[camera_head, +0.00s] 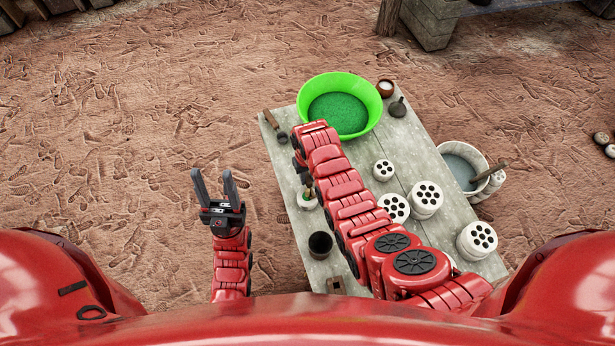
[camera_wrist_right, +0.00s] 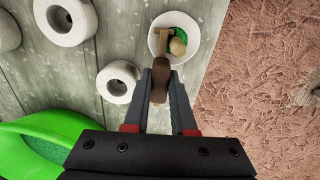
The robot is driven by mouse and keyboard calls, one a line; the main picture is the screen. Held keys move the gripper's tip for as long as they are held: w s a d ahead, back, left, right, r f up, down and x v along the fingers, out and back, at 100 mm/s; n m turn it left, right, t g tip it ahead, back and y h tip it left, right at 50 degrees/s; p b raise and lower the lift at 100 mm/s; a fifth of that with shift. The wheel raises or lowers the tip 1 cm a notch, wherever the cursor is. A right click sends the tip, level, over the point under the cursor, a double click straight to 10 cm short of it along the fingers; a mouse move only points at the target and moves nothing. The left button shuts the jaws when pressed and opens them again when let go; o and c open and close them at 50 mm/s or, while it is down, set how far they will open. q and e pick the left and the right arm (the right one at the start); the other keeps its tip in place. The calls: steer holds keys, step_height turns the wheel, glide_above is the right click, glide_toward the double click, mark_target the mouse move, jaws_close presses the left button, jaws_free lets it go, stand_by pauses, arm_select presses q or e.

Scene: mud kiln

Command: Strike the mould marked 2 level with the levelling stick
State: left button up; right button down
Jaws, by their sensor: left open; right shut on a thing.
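My right gripper (camera_wrist_right: 160,88) is shut on a brown handle (camera_wrist_right: 158,80), seen in the right wrist view. A paler wooden piece (camera_wrist_right: 164,42) is in line with it, over a round white vessel (camera_wrist_right: 158,25) with green content; contact cannot be told. A rounded tan thing (camera_wrist_right: 178,46) is also in that vessel. In the head view this vessel (camera_head: 308,204) is near the table's left edge, and my right arm hides the gripper. White moulds with several holes (camera_head: 425,198) stand on the table; no number is legible. My left gripper (camera_head: 215,182) is open and empty, left of the table.
A green basin (camera_head: 372,94) stands at the table's far end, near a dark flask (camera_head: 397,107) and a small bowl (camera_head: 385,89). A wooden-handled tool (camera_head: 270,119) lies left. A dark cup (camera_head: 320,243) is near. A bucket (camera_head: 447,148) stands right of the table.

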steer(key=shift+w+d+b, duration=0.3)
steer(key=shift+d+b, duration=0.15)
steer(key=shift+d, duration=0.4)
steer(key=shift+d, duration=0.15)
steer(key=shift+w, duration=0.1)
step_height(320, 180, up, 7)
steer(key=p, duration=0.2)
steer(key=shift+p, duration=0.35)
stand_by(0.4)
stand_by(0.4)
